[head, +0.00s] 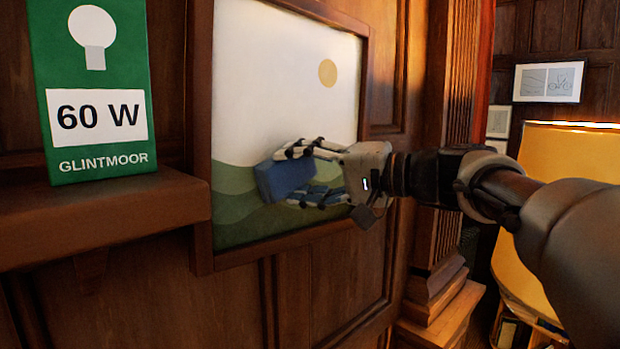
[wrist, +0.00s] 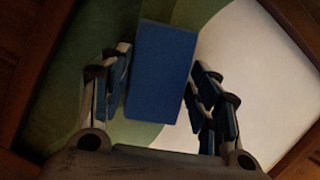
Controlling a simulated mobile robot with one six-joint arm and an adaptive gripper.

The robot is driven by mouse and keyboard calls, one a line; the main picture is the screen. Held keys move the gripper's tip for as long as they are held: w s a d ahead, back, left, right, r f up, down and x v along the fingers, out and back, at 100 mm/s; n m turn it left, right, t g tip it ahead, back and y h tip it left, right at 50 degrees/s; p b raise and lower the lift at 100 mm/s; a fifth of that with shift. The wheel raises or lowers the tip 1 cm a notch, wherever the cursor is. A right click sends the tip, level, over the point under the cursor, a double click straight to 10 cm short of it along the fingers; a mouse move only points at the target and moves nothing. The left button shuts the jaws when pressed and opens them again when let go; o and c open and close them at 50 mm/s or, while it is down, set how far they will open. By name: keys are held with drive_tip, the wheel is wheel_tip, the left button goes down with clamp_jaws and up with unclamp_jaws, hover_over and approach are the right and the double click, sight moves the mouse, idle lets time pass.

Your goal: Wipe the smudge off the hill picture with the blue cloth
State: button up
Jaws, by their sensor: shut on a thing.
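The hill picture (head: 290,75) hangs in a dark wooden frame on the panelled wall, with green hills below a pale sky and a yellow sun. My gripper (head: 288,177) is in front of its lower part, shut on the blue cloth (head: 280,182), which looks like a folded block. In the wrist view the cloth (wrist: 160,70) stands between the two fingers, with the picture (wrist: 235,70) behind it. The cloth is at or close to the picture surface; I cannot tell whether it touches. I see no smudge; the cloth and gripper hide part of the hills.
A green bulb box (head: 105,160) marked 60 W stands on a wooden shelf (head: 100,220) left of the picture. A fluted wooden column (head: 465,110) is to the right. Beyond it are a yellow lampshade (head: 560,155) and small framed drawings (head: 548,82).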

drive_tip(key=shift+s+a+r+b, duration=0.2)
drive_tip(key=shift+s+a+b, duration=0.3)
drive_tip(key=shift+s+a, duration=0.35)
drive_tip(key=shift+s+a+r+b, duration=0.15)
drive_tip(key=shift+s+a+b, duration=0.3)
drive_tip(key=shift+s+a, duration=0.35)
drive_tip(key=shift+s+a+r+b, duration=0.2)
drive_tip(key=shift+s+a+b, duration=0.4)
drive_tip(key=shift+s, duration=0.4)
drive_tip(key=shift+w+r+p, duration=0.15)
drive_tip(key=shift+r+p, duration=0.75)
drive_tip(key=shift+r, duration=0.2)
drive_tip(key=shift+w+d+f+p, duration=0.1)
drive_tip(key=shift+w+d+f, duration=0.15)
drive_tip(key=shift+w+d, duration=0.6)
drive_tip(key=shift+w+d+f+p, duration=0.1)
drive_tip(key=shift+w+d+f, duration=0.1)
drive_tip(key=shift+w+d, duration=0.7)
drive_tip(key=shift+w+d+f+p, duration=0.1)
drive_tip(key=shift+w+d+f, duration=0.15)
drive_tip(key=shift+w+d, duration=0.6)
drive_tip(key=w+d+p, duration=0.1)
drive_tip(key=w+d, duration=0.1)
drive_tip(key=w+d+f+p, duration=0.1)
drive_tip(key=w+d, duration=0.1)
drive_tip(key=w, duration=0.1)
drive_tip(key=shift+w+d+f, duration=0.15)
drive_tip(key=shift+w+d, duration=0.05)
drive_tip(key=shift+a, duration=0.1)
